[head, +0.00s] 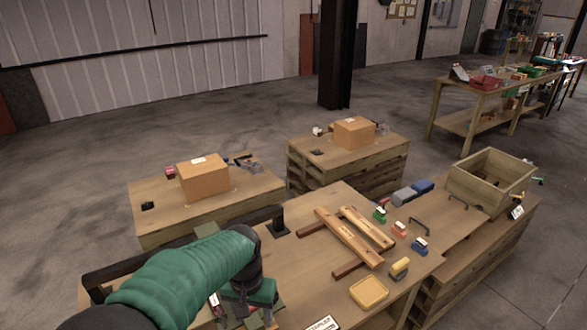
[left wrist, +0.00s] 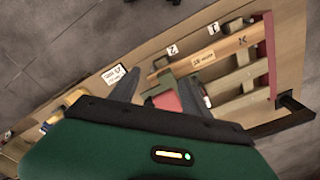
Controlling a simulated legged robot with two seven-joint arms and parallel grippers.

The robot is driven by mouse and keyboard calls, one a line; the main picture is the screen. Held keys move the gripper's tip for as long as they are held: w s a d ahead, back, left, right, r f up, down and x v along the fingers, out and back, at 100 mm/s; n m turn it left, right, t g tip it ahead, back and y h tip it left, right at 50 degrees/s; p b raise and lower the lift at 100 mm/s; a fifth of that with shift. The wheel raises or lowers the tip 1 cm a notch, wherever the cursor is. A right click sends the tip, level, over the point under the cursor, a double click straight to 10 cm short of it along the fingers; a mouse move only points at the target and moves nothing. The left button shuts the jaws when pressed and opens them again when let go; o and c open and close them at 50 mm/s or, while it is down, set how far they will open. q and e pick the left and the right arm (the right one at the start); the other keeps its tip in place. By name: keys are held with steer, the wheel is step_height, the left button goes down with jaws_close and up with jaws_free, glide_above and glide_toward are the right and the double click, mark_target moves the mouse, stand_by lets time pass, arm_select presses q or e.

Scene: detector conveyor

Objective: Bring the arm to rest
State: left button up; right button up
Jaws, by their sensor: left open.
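My left arm, in a green sleeve, reaches in from the lower left of the head view over the front workbench (head: 310,265). Its gripper (head: 245,306) hangs near the bench's near edge, partly hidden by the arm. In the left wrist view the two dark fingers of the left gripper (left wrist: 158,92) stand apart. A reddish block with a green part (left wrist: 165,102) shows between and beyond them; I cannot tell whether the fingers touch it. My right gripper is not in view.
Two wooden bars (head: 348,237) lie on dark rails. Cardboard boxes (head: 203,178) (head: 354,132) stand on benches behind. Open floor lies beyond.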

arm_select(q)
steer(key=s+a+f+n+t+b, duration=0.1)
steer(key=s+a+f, duration=0.2)
steer(key=s+a, duration=0.2)
steer(key=s+a+f+n+t, duration=0.1)
steer(key=s+a+f, duration=0.2)
steer(key=s, duration=0.6)
steer(key=a, duration=0.2)
steer(key=shift+s+a+f+b, duration=0.15)
steer(key=shift+a+f+b, duration=0.05)
steer(key=shift+a+b, duration=0.2)
